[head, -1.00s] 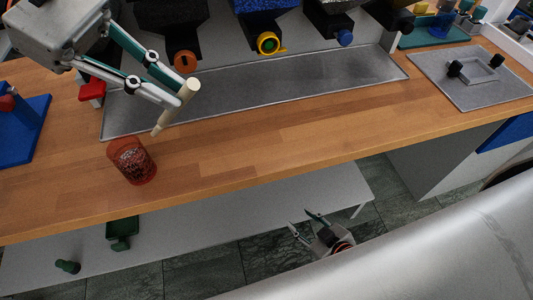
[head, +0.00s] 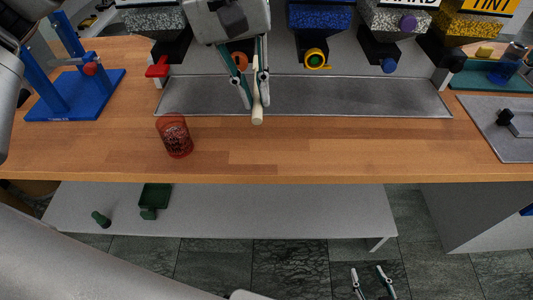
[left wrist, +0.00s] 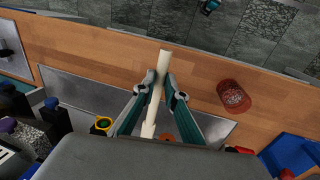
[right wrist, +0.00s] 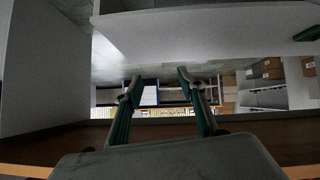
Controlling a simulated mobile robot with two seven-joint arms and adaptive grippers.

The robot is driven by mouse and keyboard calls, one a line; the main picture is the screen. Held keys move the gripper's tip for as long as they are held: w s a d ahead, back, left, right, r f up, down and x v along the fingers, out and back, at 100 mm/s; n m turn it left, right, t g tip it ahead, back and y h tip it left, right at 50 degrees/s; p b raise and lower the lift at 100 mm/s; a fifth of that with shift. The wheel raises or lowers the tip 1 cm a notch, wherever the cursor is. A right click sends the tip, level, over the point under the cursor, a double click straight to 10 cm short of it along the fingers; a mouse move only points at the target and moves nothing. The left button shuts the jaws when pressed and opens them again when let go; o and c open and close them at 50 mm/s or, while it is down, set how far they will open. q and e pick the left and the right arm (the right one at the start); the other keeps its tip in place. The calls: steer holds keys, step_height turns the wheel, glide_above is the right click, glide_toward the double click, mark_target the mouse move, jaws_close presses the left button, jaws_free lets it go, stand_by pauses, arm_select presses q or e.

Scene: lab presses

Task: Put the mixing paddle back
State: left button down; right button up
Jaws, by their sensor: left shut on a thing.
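The mixing paddle, a cream stick (head: 257,112), is held by my left gripper (head: 255,92) over the grey strip below the dispensers. In the left wrist view the paddle (left wrist: 164,65) lies between the two closed fingertips (left wrist: 163,85), with one end sticking out past them. Its other end is partly hidden by the gripper. My right gripper (head: 372,280) is low in front of the bench, open and empty. In the right wrist view its fingers (right wrist: 156,80) stand apart with nothing between them.
A red translucent cup with grainy contents (head: 174,142) stands on the wooden bench (head: 330,150). A blue stand (head: 75,100) is at left. Dispensers with coloured outlets (head: 316,60) line the back. A teal tray (head: 480,78) and a grey plate (head: 490,140) are at right. The bench's middle front is clear.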

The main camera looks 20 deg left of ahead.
mark_target(260, 167)
arm_select(q)
step_height(260, 167, down, 18)
steer(key=shift+r+b, duration=0.1)
steer(key=shift+b, duration=0.65)
steer(key=shift+f, duration=0.2)
steer(key=c, duration=2.1)
jaws_free()
steer(key=r, duration=0.4)
steer(key=a+r, duration=0.1)
steer(key=r, duration=0.3)
steer(key=a+r+p, duration=0.1)
steer(key=r, duration=0.3)
steer(key=shift+s+a, duration=0.15)
steer(key=shift+s, duration=0.2)
